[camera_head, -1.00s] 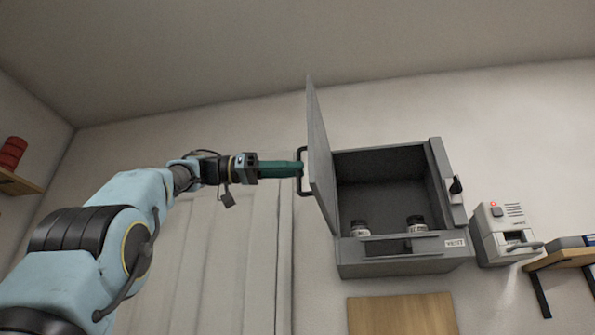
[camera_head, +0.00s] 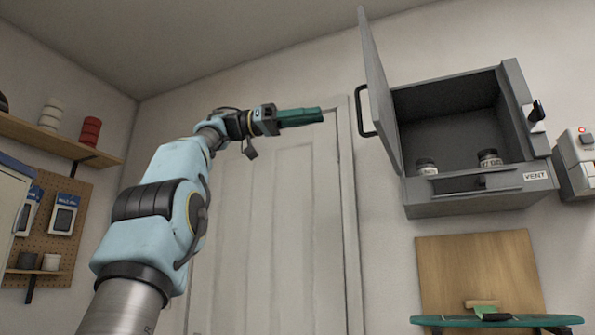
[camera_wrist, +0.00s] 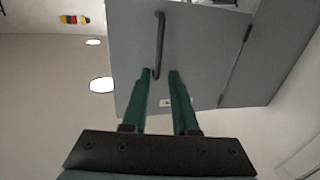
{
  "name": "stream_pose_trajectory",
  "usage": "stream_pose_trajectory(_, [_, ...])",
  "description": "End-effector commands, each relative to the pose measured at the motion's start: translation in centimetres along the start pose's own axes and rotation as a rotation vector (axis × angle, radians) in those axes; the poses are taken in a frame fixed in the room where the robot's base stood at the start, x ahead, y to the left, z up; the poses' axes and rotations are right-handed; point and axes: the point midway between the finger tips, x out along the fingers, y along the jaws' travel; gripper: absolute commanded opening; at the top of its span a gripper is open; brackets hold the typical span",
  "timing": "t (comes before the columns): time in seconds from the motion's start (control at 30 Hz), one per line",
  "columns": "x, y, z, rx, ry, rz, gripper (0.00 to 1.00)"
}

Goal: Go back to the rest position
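My gripper (camera_head: 321,114) has teal fingers and is held up in front of the white door, left of the grey cabinet. In the wrist view the two fingers (camera_wrist: 159,73) stand apart with nothing between them. The cabinet door (camera_head: 379,90) is swung open. Its black handle (camera_head: 364,111) is to the right of my fingertips, with a visible gap in the head view. In the wrist view the handle (camera_wrist: 159,45) appears beyond the fingertips.
The open cabinet (camera_head: 480,195), labelled VENT, holds two jars (camera_head: 427,167) (camera_head: 489,158). A wooden panel (camera_head: 478,265) and a teal board (camera_head: 497,321) are below. A shelf (camera_head: 50,137) with rolls is at the left wall.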

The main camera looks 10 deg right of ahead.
Motion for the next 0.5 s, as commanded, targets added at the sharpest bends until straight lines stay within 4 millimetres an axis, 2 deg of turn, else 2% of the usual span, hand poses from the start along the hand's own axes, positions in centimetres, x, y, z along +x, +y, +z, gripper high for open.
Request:
stream_pose_trajectory(0.27, [0.1,-0.5,0.3,-0.019,-0.002,-0.012,0.27])
stream_pose_trajectory(0.37, [0.3,-2.9,1.6,-0.107,-0.008,-0.069,0.27])
stream_pose_trajectory(0.47, [0.6,-7.2,4.8,-0.276,-0.027,-0.187,0.27])
stream_pose_trajectory(0.5, [0.5,-9.2,6.8,-0.358,-0.039,-0.247,0.27])
